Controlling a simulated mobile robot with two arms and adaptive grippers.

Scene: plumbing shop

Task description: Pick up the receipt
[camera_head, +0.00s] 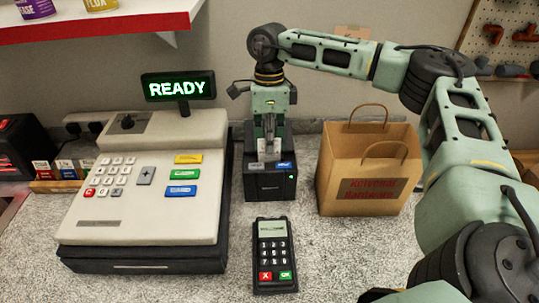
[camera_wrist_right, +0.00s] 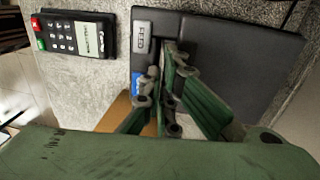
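My right gripper (camera_head: 269,150) points down over the black receipt printer (camera_head: 270,187), which stands between the cash register and the paper bag. Small pale patches show at the fingertips in the head view; I cannot tell whether they are the receipt or finger pads. In the right wrist view, the two green fingers (camera_wrist_right: 162,68) reach to the printer (camera_wrist_right: 225,60), close to its grey button and blue label. The fingers look near each other, but whether they are apart or shut on paper is unclear. No receipt can be made out clearly. My left gripper is out of view.
The cash register (camera_head: 150,190) with a READY display (camera_head: 179,88) stands left of the printer. A card terminal (camera_head: 273,254) lies in front of it. A brown paper bag (camera_head: 362,165) stands close on the right. A red-edged shelf (camera_head: 100,27) hangs upper left.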

